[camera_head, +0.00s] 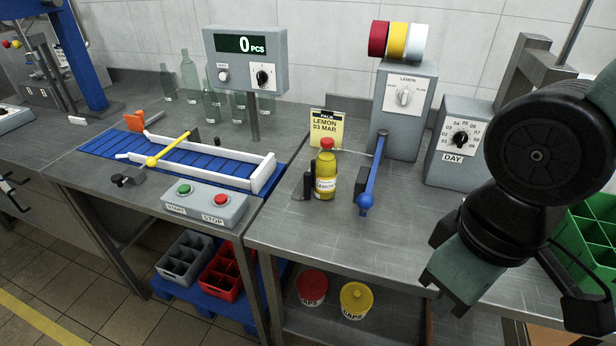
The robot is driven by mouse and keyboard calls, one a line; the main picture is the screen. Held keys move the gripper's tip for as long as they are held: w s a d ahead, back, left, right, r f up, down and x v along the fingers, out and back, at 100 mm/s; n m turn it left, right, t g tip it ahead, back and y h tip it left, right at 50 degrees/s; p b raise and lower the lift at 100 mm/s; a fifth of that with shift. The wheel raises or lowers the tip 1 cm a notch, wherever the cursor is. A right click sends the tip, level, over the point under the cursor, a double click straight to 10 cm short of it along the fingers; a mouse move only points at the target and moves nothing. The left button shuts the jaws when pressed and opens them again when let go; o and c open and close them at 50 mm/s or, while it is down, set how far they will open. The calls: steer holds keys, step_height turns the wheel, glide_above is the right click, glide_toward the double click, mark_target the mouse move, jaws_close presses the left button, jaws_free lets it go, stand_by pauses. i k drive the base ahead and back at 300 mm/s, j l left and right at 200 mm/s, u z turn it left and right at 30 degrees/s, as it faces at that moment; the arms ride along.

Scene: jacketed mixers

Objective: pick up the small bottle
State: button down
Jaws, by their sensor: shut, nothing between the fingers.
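The small bottle (326,174) is yellow with a red cap and a white label. The arm hides part of the bench's right side.
A yellow LEMON 03 MAR card (327,129) stands behind the bottle. A tape dispenser box (404,110) and DAY dial box (459,145) stand behind and right. A blue conveyor (110,150) and start/stop box (204,203) are left. A green crate (590,235) is right.

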mark_target(325, 164)
steer(key=i+j+z, duration=0.15)
steer(key=j+z, duration=0.15)
steer(key=i+j+z, duration=0.1)
steer(key=j+z, duration=0.55)
